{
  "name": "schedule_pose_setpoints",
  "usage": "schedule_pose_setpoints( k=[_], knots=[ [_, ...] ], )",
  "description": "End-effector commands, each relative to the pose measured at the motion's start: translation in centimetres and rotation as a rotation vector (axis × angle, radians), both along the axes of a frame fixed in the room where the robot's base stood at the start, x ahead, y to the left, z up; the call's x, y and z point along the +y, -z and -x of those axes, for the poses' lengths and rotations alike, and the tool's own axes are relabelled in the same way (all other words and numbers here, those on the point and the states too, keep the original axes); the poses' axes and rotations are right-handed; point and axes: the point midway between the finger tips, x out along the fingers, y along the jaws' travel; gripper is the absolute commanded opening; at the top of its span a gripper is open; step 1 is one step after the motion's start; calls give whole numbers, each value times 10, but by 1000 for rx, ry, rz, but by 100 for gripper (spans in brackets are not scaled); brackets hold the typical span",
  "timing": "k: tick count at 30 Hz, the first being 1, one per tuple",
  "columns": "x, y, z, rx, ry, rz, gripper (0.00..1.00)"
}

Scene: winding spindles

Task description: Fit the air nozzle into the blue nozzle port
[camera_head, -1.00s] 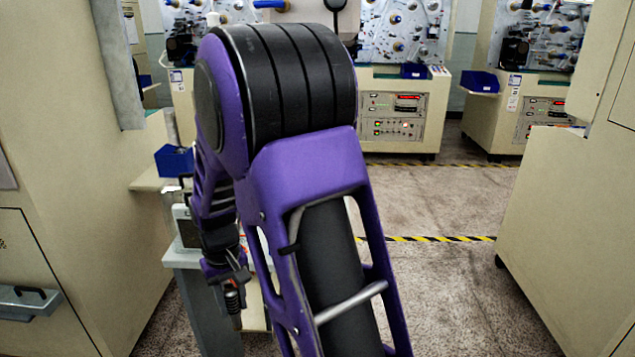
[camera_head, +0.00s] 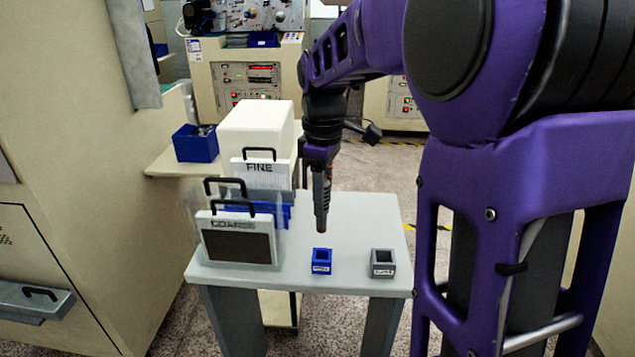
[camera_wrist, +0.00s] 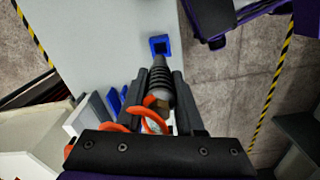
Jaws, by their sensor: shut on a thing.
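My gripper (camera_head: 320,165) is shut on the air nozzle (camera_head: 322,208), a dark ribbed tapering piece that points down. In the wrist view the nozzle (camera_wrist: 159,82) sits between the two fingers, with an orange coiled hose beside its base. The blue nozzle port (camera_head: 321,262) is a small square socket with an open top on the grey table. In the head view the nozzle tip shows just above the port, apart from it. In the wrist view the port (camera_wrist: 154,41) lies just beyond the tip. The exact gap is hard to tell.
A grey socket (camera_head: 383,264) stands right of the blue port on the table (camera_head: 352,212). Left of the port are upright handled panels marked FINE (camera_head: 262,178) and COARSE (camera_head: 238,248). A blue bin (camera_head: 195,144) sits on a side shelf, by a cream cabinet (camera_head: 80,150).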

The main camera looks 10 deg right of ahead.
Motion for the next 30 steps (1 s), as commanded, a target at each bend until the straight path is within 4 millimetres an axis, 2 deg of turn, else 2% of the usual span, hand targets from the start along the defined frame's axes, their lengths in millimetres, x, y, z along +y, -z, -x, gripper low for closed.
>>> schedule_pose_setpoints(
  k=[16,30],
  knots=[
    [-1,-5,1,0,-18,0,0],
    [-1,38,1,1,-18,0,0]
  ],
)
